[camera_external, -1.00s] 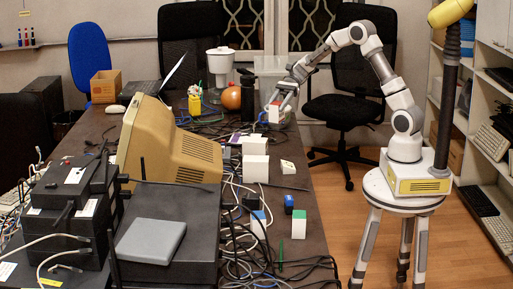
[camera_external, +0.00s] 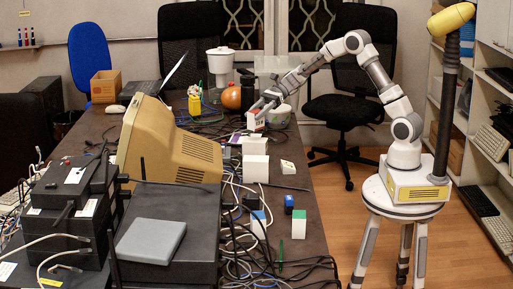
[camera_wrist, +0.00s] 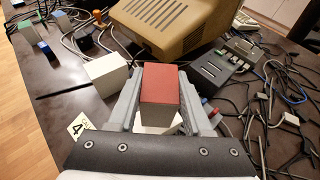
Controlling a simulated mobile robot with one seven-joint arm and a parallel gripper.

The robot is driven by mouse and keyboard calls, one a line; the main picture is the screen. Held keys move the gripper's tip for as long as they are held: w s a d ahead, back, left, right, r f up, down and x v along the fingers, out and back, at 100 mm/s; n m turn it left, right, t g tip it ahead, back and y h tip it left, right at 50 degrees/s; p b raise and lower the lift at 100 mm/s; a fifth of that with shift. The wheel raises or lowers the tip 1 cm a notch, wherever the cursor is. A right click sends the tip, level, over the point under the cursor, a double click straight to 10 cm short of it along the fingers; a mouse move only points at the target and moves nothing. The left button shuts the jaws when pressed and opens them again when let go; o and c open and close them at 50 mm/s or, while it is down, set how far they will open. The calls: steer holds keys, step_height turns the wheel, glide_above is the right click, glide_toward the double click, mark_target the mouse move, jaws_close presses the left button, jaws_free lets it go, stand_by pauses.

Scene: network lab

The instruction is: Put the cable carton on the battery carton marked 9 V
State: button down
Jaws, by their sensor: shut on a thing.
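My gripper (camera_external: 260,112) is shut on a small carton with a red top and white sides (camera_external: 254,122), held above the far part of the table. In the wrist view the red-topped carton (camera_wrist: 160,85) sits between both fingers. A white box (camera_wrist: 158,129) shows partly below it, mostly hidden by the carton and fingers. Another white box (camera_wrist: 107,73) stands to the left, apart from the fingers. In the external view two white boxes, one farther (camera_external: 254,146) and one nearer (camera_external: 255,168), stand below the gripper. I cannot read a 9 V mark or the word cable on any carton.
A beige monitor (camera_external: 180,150) stands left of the boxes. Loose cables (camera_external: 235,235) cover much of the table. Cartons with a green top (camera_external: 299,226) and a blue top (camera_external: 258,224) stand nearer the camera. A card marked 4 (camera_wrist: 77,128) lies near the gripper.

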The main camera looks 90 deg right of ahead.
mark_target(256, 123)
steer(key=shift+w+a+f+b, duration=0.15)
steer(key=shift+f+b, duration=0.55)
steer(key=shift+f, duration=1.35)
steer(key=shift+f, duration=0.2)
steer(key=shift+c, duration=1.6)
jaws_free()
steer(key=shift+r, duration=0.1)
steer(key=shift+d+r, duration=0.2)
steer(key=p+v, duration=0.2)
steer(key=v, duration=0.9)
steer(key=shift+s+d+p, duration=0.25)
steer(key=shift+s+p, duration=0.05)
steer(key=shift+s, duration=0.1)
